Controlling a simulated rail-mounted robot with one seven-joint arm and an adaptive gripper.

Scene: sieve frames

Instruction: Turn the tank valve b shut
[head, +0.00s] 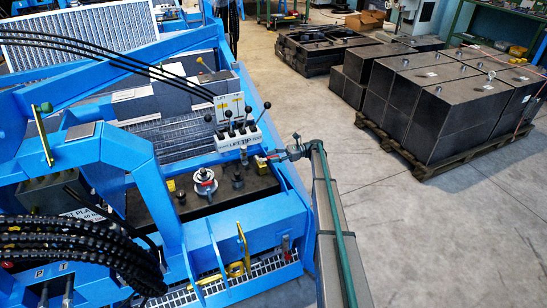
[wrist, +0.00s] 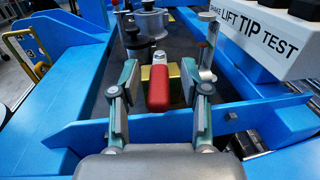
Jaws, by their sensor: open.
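A valve with a red handle (wrist: 158,90) and a brass-yellow body (wrist: 173,73) sits on the dark tank top, centred in the wrist view; no label shows it is tank valve b. My gripper (wrist: 160,84) is open, with one finger on each side of the red handle and gaps visible on both sides. In the head view my gripper (head: 281,155) reaches in from the right over the tank's edge, beside the lever block. The handle is small and partly hidden there.
The lever block (head: 239,137) marked LIFT TIP TEST overhangs close by, and shows at upper right of the wrist view (wrist: 262,35). Blue frame bars (head: 290,185) border the tank.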

